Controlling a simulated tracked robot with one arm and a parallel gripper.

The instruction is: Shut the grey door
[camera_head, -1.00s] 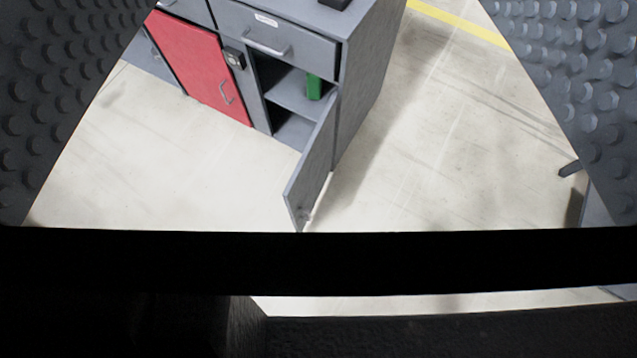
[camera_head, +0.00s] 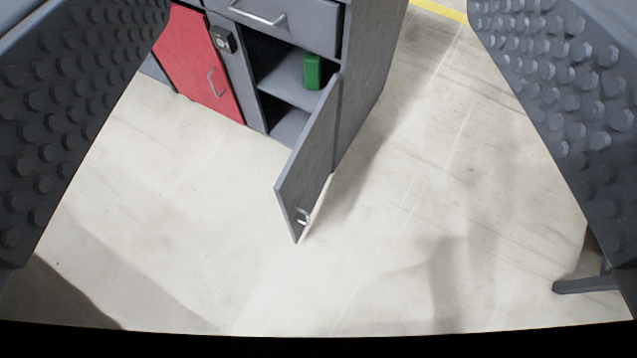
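The grey door (camera_head: 311,158) stands wide open, swung out from the right side of the grey cabinet (camera_head: 370,85). A small metal handle (camera_head: 303,216) shows near its free lower end. Behind the door the compartment is open, with a shelf (camera_head: 287,82) and a green object (camera_head: 312,72) on it. My gripper (camera_head: 318,130) shows as two studded fingers at the left and right edges of the view. They are wide apart with nothing between them close by. The door is some way beyond them, apparently not touched.
A red door (camera_head: 200,65) with a handle is shut left of the opening, beside a small dark box (camera_head: 222,40). A drawer (camera_head: 285,22) above is shut. Pale floor (camera_head: 220,250) lies clear around the door. A dark bar-like object (camera_head: 585,286) is at lower right.

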